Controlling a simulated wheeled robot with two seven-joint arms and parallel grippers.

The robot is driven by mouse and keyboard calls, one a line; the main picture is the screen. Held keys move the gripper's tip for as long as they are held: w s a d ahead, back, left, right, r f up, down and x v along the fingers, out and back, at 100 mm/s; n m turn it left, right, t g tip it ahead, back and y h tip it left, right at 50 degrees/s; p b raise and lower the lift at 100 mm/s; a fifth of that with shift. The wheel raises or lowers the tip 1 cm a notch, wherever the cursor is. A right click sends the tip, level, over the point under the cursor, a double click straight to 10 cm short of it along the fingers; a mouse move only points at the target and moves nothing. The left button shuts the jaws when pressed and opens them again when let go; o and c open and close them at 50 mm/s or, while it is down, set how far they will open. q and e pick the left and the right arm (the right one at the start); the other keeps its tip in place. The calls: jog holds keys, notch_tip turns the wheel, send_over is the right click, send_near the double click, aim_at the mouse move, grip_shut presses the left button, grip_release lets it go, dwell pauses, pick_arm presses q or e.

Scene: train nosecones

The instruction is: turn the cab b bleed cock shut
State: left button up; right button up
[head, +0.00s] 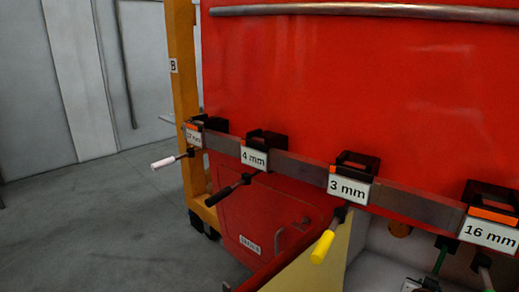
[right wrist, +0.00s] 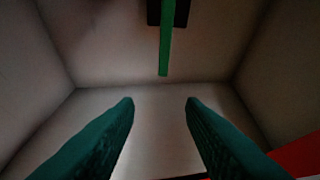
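In the right wrist view, a flat green bar (right wrist: 166,45) hangs straight down from a dark block (right wrist: 168,12) inside a pale box-like recess. I take it for the bleed cock's handle, but no cab label shows on it. My right gripper (right wrist: 160,102) is open, its two dark green fingers apart and empty. The bar's lower end shows above the gap between the fingertips, apart from both. In the head view a small green handle (head: 440,259) shows at the lower right; I cannot tell if it is the same bar. My left gripper is not in view.
A rail (head: 300,170) crosses the red nosecone (head: 360,80), holding tools in black holders labelled 4 mm, 3 mm (head: 349,189) and 16 mm. A yellow handle (head: 322,247) hangs below it. A yellow post (head: 183,100) marked B stands left. Grey floor (head: 100,230) is clear.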

jog(key=s+a+f+n+g+y, duration=0.3)
jog(key=s+a+n+y, duration=0.2)
jog(key=s+a, duration=0.95)
jog(key=s+a+f+n+g+y, duration=0.2)
jog(key=s+a+n+y, duration=0.35)
jog(key=s+a, duration=0.9)
notch_tip(320, 180, down, 27)
jog(key=s+g, duration=0.1)
jog(key=s, duration=0.1)
jog(key=s+d+f+g+p, duration=0.1)
jog(key=s+d+f, duration=0.2)
jog(key=s+f, duration=1.1)
jog(key=shift+s+d+n+g+h, duration=0.35)
jog(key=shift+s+h, duration=0.1)
jog(key=shift+s, duration=0.25)
jog(key=shift+s+f, duration=0.1)
